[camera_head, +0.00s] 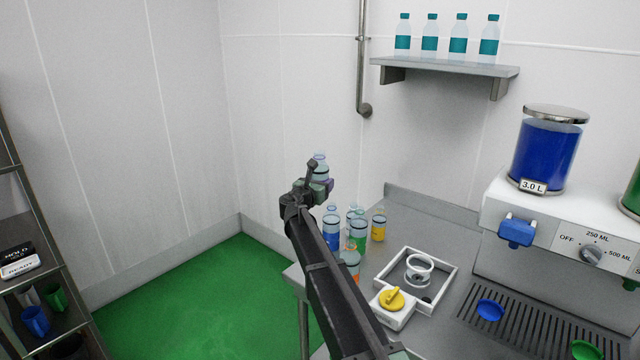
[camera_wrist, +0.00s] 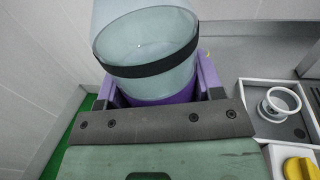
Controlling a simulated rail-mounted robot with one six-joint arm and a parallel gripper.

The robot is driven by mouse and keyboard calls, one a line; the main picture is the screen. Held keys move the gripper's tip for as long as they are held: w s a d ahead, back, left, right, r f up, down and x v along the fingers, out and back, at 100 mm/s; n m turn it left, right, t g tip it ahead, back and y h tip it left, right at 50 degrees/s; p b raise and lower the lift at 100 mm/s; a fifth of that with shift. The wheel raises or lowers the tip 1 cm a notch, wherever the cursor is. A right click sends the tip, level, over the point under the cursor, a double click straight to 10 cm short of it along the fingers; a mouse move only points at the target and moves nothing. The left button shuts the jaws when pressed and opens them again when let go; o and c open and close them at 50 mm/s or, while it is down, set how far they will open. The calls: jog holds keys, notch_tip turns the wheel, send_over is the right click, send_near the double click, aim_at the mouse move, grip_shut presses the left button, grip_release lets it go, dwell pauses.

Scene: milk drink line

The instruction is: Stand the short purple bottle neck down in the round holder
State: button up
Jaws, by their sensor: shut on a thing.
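My gripper (camera_head: 318,187) is shut on the short purple bottle (camera_head: 320,163), raised above and behind the other bottles. The bottle is clear, with a narrower top pointing up in the head view. In the wrist view, the bottle (camera_wrist: 150,50) shows a black band and purple low down between the fingers (camera_wrist: 160,95); its upper end is cut off by the frame. The round holder (camera_head: 418,259) is a white ring inside a square white tray, to the right of and below my gripper. The holder (camera_wrist: 266,109) also shows at the right of the wrist view, apart from the bottle and empty.
Several bottles with coloured contents stand on the counter, including a blue one (camera_head: 331,238) and a yellow one (camera_head: 379,229). A yellow knob (camera_head: 392,299) is at the front corner of the white tray (camera_head: 449,279). A drink dispenser (camera_head: 535,220) stands at right; a shelf (camera_head: 445,66) holds bottles.

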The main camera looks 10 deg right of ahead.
jog(key=s+r+p, duration=0.4)
jog(key=s, duration=1)
jog(key=n, duration=0.6)
dwell(0.7)
